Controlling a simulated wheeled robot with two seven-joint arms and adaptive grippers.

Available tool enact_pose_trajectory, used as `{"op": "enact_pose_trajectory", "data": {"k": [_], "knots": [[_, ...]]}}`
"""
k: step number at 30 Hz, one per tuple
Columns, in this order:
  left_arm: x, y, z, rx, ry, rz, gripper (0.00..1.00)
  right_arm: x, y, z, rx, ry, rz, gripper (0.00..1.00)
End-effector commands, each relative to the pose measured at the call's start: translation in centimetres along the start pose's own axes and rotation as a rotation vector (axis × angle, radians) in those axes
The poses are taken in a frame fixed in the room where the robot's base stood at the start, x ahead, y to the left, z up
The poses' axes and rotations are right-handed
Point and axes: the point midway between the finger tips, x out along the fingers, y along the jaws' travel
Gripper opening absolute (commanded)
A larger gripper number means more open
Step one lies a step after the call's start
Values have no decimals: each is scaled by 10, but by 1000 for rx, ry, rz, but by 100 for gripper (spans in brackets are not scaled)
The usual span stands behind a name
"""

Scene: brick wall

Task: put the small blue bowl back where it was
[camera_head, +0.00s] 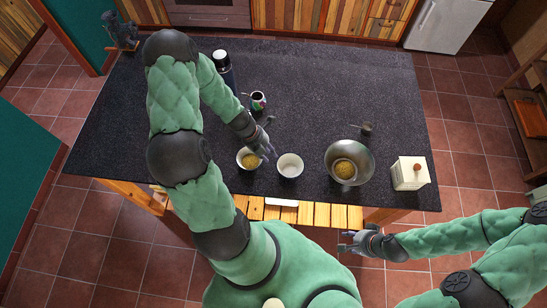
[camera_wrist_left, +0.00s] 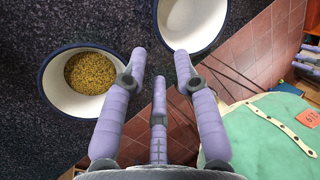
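A small white bowl with a dark blue rim (camera_head: 240,164) stands on the dark counter, with yellow grains inside. In the left wrist view this bowl (camera_wrist_left: 55,100) is at the left. A second blue-rimmed bowl (camera_head: 291,168), empty and white inside, stands to its right; it also shows at the top of the left wrist view (camera_wrist_left: 195,18). My left gripper (camera_head: 267,138) is at the right side of the grain bowl. Its fingers (camera_wrist_left: 160,70) are spread, with one overlapping the bowl's right rim; contact is unclear. My right gripper (camera_head: 343,241) is open and empty, off the counter's front edge.
A large metal bowl (camera_head: 335,152) holding grains stands right of the small bowls, with a small dark cup (camera_head: 367,128) behind it. A cream box (camera_head: 410,174) is further right. A patterned mug (camera_head: 258,101) and dark bottle (camera_head: 222,66) stand behind. The back right counter is clear.

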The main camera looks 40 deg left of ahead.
Motion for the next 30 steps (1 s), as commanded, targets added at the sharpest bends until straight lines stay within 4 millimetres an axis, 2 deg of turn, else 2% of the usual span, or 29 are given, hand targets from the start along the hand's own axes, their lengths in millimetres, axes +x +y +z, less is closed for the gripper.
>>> {"op": "enact_pose_trajectory", "data": {"k": [1,3,7,12,17,20,23,30], "knots": [[-11,0,1,-1,-3,1,30,-3,-1,0,0,0,0,40],[-21,0,1,0,-2,1,30,-5,-2,0,0,0,0,40],[-33,0,0,0,-1,0,30,-6,-2,0,0,0,0,40],[-39,0,0,0,0,0,30,-6,-2,0,0,0,0,40],[-35,-3,-3,55,9,3,30,-6,-2,0,0,0,0,40],[-23,-11,-10,222,31,14,30,-6,-2,0,0,0,0,40],[-5,-22,-22,498,64,25,30,-6,-2,0,0,0,0,40],[36,-54,-55,1281,144,19,30,-6,-2,0,0,0,0,40]]}}
